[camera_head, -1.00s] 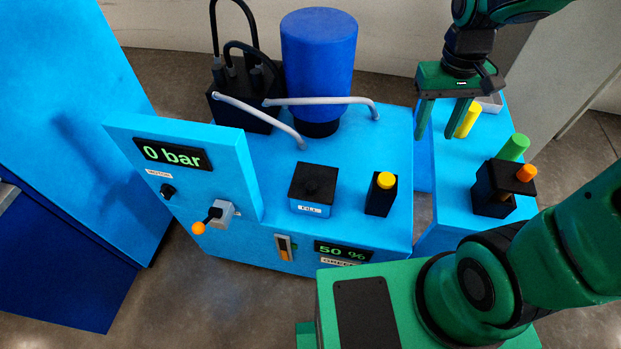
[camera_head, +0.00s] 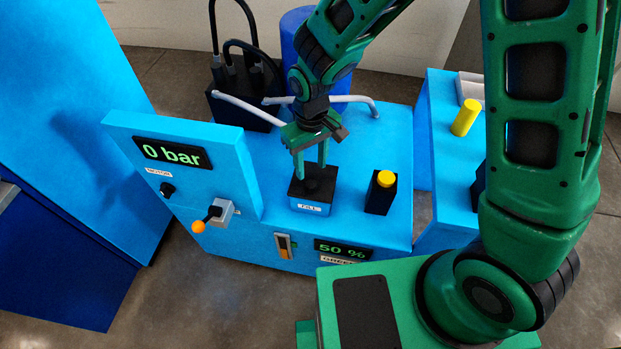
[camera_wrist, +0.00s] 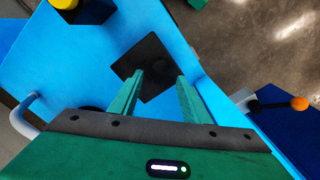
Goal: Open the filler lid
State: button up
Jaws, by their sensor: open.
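My gripper (camera_head: 311,170) points down over the lid, fingers apart, close to the knob. In the wrist view my gripper (camera_wrist: 159,78) is open with nothing seen between its fingers. Whether a finger touches the knob I cannot tell.
A black post with a yellow cap (camera_head: 385,181) stands right of the lid. A panel reading 0 bar (camera_head: 172,153) rises at the left, with an orange-tipped lever (camera_head: 207,219). Grey pipes (camera_head: 357,99) and a blue cylinder (camera_head: 299,36) stand behind. A yellow cylinder (camera_head: 466,117) stands on the right table.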

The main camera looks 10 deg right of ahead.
aim_at(311, 183)
notch_tip(311, 183, down, 8)
jog(key=shift+r, duration=0.25)
jog(key=shift+c, duration=0.6)
grip_shut()
